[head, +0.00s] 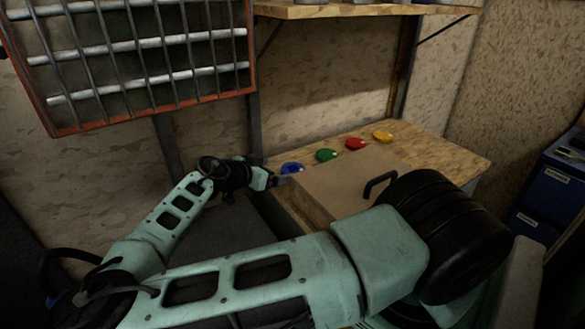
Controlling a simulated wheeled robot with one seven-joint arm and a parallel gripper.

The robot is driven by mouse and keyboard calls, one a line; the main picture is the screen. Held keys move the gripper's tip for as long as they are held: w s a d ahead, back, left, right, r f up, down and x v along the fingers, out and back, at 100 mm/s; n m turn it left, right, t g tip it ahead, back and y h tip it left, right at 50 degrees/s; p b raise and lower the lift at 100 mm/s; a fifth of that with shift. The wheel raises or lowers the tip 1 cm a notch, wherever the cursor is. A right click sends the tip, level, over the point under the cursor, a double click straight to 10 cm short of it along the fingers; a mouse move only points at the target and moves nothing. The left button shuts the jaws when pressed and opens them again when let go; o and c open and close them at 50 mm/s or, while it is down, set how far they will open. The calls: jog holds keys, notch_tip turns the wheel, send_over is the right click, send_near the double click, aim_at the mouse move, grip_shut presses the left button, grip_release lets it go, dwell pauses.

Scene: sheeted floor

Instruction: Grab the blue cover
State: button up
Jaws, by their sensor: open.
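The blue cover (292,169) lies at the left end of a row of coloured covers on the wooden worktop (440,155). My gripper (284,175) is at the worktop's left edge, right at the blue cover. It is open. The fingers are small and dark in the head view, and I cannot tell whether they touch the cover or stand around it.
A green cover (326,155), a red cover (355,144) and a yellow cover (383,136) lie to the right along the worktop. A brown board with a black handle (379,183) is in front. A shelf (360,11) hangs above. A barred rack (140,60) is at upper left.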

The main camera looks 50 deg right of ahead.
aim_at(291, 170)
jog(key=shift+f+p+x, duration=0.15)
jog(key=shift+p+x, duration=0.4)
jog(key=shift+x, duration=0.95)
jog(key=shift+f+p+x, duration=0.1)
jog(key=shift+p+x, duration=0.4)
jog(key=shift+x, duration=1.05)
jog(key=shift+s+a, duration=0.1)
jog(key=shift+s, duration=0.1)
jog(key=c, duration=1.2)
